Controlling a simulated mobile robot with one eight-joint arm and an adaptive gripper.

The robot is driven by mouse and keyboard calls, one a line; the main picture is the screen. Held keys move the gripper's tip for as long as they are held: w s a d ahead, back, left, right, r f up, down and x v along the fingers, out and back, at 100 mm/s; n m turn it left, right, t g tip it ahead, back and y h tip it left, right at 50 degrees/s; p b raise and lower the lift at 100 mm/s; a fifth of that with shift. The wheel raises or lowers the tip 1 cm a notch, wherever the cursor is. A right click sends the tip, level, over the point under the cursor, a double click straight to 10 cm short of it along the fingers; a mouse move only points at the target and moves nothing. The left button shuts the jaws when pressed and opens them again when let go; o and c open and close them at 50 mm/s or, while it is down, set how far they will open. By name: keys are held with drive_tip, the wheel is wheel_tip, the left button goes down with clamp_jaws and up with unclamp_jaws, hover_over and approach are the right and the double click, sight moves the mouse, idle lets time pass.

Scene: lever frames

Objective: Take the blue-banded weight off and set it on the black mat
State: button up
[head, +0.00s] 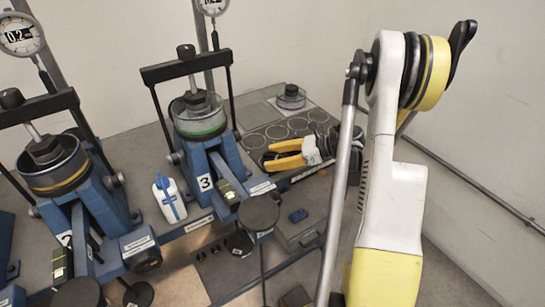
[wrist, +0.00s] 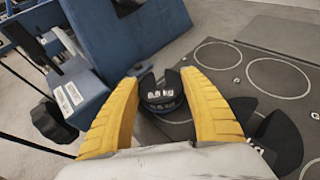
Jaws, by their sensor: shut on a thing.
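My gripper (wrist: 158,84) has yellow fingers closed around a dark round weight marked 0.5 kg (wrist: 162,95) in the wrist view. A bluish tint shows on its side, but the band is hard to make out. In the head view my gripper (head: 272,154) is beside the number 3 stand, and the held weight cannot be made out there. The dark mat with white circle outlines (wrist: 232,78) lies to the right of the weight in the wrist view. In the head view the mat (head: 262,131) lies behind my gripper. I cannot tell the weight's height above the surface.
More black slotted weights (wrist: 278,143) show at the right of the wrist view. The blue number 3 stand (head: 204,160) carries a clear cup close to my gripper's left. Several mat circles look empty.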

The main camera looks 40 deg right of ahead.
drive_tip(key=shift+f+b, duration=0.45)
drive_tip(key=shift+b, duration=0.05)
idle(0.4)
drive_tip(key=o, duration=1.4)
